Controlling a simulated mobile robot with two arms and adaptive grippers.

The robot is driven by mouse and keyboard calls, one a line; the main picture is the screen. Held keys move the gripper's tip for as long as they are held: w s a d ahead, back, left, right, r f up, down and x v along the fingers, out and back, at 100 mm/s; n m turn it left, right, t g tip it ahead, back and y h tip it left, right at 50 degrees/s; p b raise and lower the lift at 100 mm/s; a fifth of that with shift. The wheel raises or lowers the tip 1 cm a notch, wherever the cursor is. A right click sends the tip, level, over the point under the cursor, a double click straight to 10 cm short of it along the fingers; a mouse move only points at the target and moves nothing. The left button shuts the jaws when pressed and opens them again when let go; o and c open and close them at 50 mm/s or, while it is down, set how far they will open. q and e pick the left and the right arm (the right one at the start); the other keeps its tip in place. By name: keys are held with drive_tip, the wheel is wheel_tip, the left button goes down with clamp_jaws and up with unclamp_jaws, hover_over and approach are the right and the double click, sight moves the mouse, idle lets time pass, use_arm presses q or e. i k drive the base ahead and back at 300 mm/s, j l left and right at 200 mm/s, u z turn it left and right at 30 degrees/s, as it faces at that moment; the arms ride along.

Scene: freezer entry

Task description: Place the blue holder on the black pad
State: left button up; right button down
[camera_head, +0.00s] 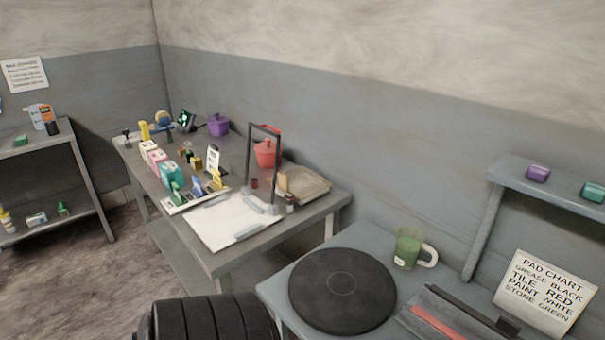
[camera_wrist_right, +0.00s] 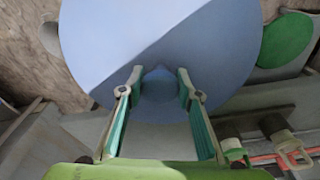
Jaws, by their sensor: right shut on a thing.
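The blue holder (camera_wrist_right: 160,45) fills much of the right wrist view as a wide, round blue disc with a small blue knob-like part at its near side. My right gripper (camera_wrist_right: 160,88) has its two green-lined fingers on either side of that part and is shut on it. A flat, round black disc with a thin ring at its middle, which looks like the black pad (camera_head: 342,290), lies on the near grey table in the head view. My right gripper and the blue holder do not show in the head view. My left gripper is in neither view.
A green mug (camera_head: 407,250) stands right behind the black disc. A dark tray with a red strip (camera_head: 435,323) and a pad chart sign (camera_head: 545,292) are to its right. A green round pad (camera_wrist_right: 285,40) shows in the wrist view. The farther table (camera_head: 262,243) is cluttered.

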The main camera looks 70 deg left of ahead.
sight(342, 282)
drive_tip(key=k+j+u, duration=0.1)
drive_tip(key=j, duration=0.35)
drive_tip(key=k+j+u, duration=0.1)
drive_tip(key=j, duration=0.35)
drive_tip(key=k+j, duration=0.2)
drive_tip(key=j, duration=0.25)
drive_tip(key=k+j+u, duration=0.15)
drive_tip(key=j, duration=0.3)
drive_tip(key=k+j+u, duration=0.1)
drive_tip(key=j, duration=0.35)
